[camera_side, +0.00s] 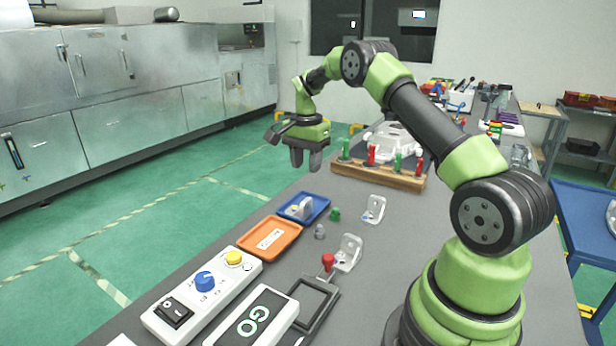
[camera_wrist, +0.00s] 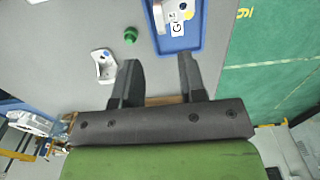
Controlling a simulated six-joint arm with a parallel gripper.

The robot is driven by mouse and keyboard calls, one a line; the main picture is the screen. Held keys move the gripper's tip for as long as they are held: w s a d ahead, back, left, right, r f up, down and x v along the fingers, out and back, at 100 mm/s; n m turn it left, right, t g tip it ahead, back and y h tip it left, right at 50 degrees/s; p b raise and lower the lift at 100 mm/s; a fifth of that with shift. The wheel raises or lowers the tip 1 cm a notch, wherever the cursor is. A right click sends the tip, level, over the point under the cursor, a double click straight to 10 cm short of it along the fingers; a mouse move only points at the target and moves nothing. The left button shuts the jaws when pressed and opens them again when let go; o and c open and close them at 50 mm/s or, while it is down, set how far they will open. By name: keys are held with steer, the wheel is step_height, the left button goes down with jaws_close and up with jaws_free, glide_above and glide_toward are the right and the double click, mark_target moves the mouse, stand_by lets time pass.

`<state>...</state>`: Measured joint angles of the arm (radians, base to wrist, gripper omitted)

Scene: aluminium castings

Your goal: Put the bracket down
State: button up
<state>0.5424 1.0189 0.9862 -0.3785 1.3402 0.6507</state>
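A silvery bracket (camera_side: 299,208) lies in the blue tray (camera_side: 322,201) on the grey bench. The wrist view shows part of this bracket (camera_wrist: 159,14) at the top, in the blue tray (camera_wrist: 193,42) beside a label. My gripper (camera_side: 306,166) hangs in the air above and behind the blue tray, pointing down. In the wrist view its two fingers (camera_wrist: 157,72) are apart with nothing between them. Another pale bracket (camera_side: 375,209) stands on the bench right of the tray, and a third bracket (camera_side: 348,252) stands nearer the front.
An orange tray (camera_side: 270,239) with a label sits in front of the blue one. A green knob (camera_side: 335,214) and a grey knob (camera_side: 320,231) stand nearby. A wooden rack (camera_side: 378,176) with red and green tools is behind. A control box (camera_side: 203,290) lies in front.

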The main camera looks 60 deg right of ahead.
steer(key=s+a+r+n+t, duration=0.2)
steer(key=s+a+r+n, duration=0.15)
steer(key=a+r, duration=0.5)
steer(key=s+a+r+n+t, duration=0.2)
steer(key=s+a+r+n, duration=0.15)
steer(key=a+r, duration=0.45)
steer(key=s+a+n+t+y, duration=0.1)
steer(key=s+a+n, duration=0.2)
steer(key=s, duration=0.4)
steer(key=s+a+r+n+t+y, duration=0.1)
steer(key=s+a+n, duration=0.3)
steer(key=s, duration=0.4)
steer(key=shift+a+t, duration=0.6)
steer(key=shift+a, duration=0.05)
